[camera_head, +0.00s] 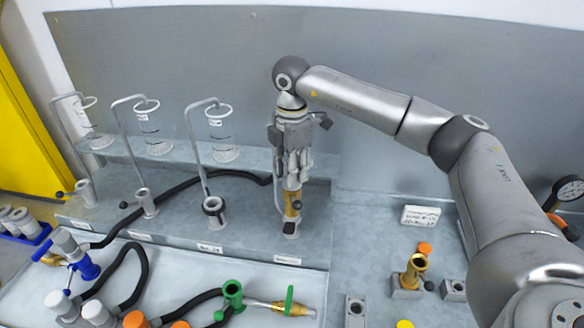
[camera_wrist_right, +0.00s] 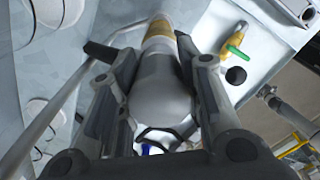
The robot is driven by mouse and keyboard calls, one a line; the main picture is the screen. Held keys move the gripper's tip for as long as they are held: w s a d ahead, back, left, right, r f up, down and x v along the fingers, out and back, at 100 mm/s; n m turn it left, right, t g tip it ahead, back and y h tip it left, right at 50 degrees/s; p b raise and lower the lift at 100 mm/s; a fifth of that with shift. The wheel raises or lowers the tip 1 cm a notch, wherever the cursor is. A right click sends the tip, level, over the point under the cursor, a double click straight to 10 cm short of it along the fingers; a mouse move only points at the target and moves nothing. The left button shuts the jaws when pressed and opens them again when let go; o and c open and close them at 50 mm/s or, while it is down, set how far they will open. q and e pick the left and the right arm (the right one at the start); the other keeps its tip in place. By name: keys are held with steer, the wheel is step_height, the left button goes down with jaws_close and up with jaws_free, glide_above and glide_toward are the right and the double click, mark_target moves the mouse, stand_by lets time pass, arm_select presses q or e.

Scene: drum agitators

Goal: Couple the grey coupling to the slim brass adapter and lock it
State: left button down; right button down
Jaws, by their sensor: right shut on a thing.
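My right gripper (camera_head: 292,165) points down over the front of the grey shelf, shut on a grey cylindrical body that I take as the grey coupling. In the right wrist view the grey coupling (camera_wrist_right: 162,88) lies between the fingers, with a brass-coloured band beyond it. In the head view a slim brass part (camera_head: 291,203) with a dark knob shows upright under the fingers, above a small grey holder (camera_head: 291,229). I cannot tell whether this is the slim brass adapter or part of the coupling, nor whether anything is locked. My left gripper is not in view.
Glass cylinders (camera_head: 221,134) on bent rods stand left. A black hose (camera_head: 180,188) runs along the shelf. A green coupling (camera_head: 233,291) and a blue coupling (camera_head: 84,266) lie front left. Another brass fitting (camera_head: 412,272) stands in a block at right.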

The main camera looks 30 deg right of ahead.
steer(key=shift+f, duration=0.1)
steer(key=c, duration=0.9)
jaws_free()
steer(key=shift+c, duration=0.2)
steer(key=shift+r+p, duration=3)
steer(key=shift+r, duration=2)
